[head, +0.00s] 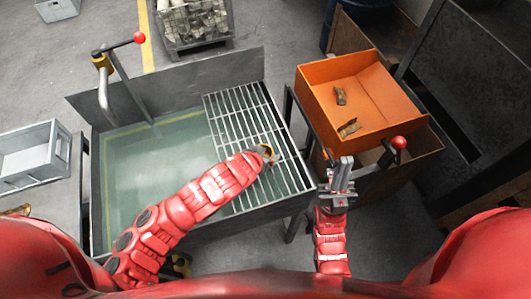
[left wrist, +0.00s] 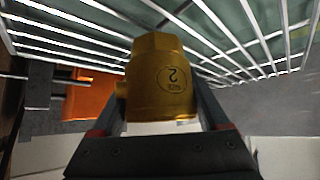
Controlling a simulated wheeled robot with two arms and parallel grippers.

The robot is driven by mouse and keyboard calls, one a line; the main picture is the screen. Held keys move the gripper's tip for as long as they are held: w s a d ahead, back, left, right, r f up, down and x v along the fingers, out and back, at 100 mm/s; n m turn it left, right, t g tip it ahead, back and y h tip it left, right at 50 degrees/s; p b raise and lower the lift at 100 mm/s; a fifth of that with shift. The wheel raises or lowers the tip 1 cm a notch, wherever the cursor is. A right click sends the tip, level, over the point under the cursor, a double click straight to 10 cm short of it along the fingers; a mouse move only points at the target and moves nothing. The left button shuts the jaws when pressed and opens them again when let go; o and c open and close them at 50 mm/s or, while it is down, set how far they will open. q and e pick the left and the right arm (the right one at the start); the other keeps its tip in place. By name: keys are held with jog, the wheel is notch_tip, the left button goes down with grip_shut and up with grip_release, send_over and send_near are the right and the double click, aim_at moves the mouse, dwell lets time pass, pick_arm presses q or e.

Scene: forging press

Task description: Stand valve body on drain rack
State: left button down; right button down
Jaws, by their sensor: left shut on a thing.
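The brass valve body (left wrist: 160,75), marked with a 2 in an oval, fills the middle of the left wrist view. My left gripper (head: 264,156) is shut on it, with a finger on each side. In the head view the gripper is over the drain rack (head: 242,112), a grid of metal bars on the right part of the tank, and mostly hides the valve body. The rack bars (left wrist: 75,36) show behind the valve body in the left wrist view. I cannot tell whether it touches them. My right gripper (head: 342,176) is right of the tank, apart from the rack.
The tank (head: 150,170) of greenish liquid lies left of the rack. An orange bin (head: 318,82) with two brownish parts stands at right. A red-knobbed lever (head: 138,39) rises at the tank's back. A grey crate (head: 30,150) is at left. The rack's far part is clear.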

pick_arm(q)
jog(key=shift+f, duration=0.55)
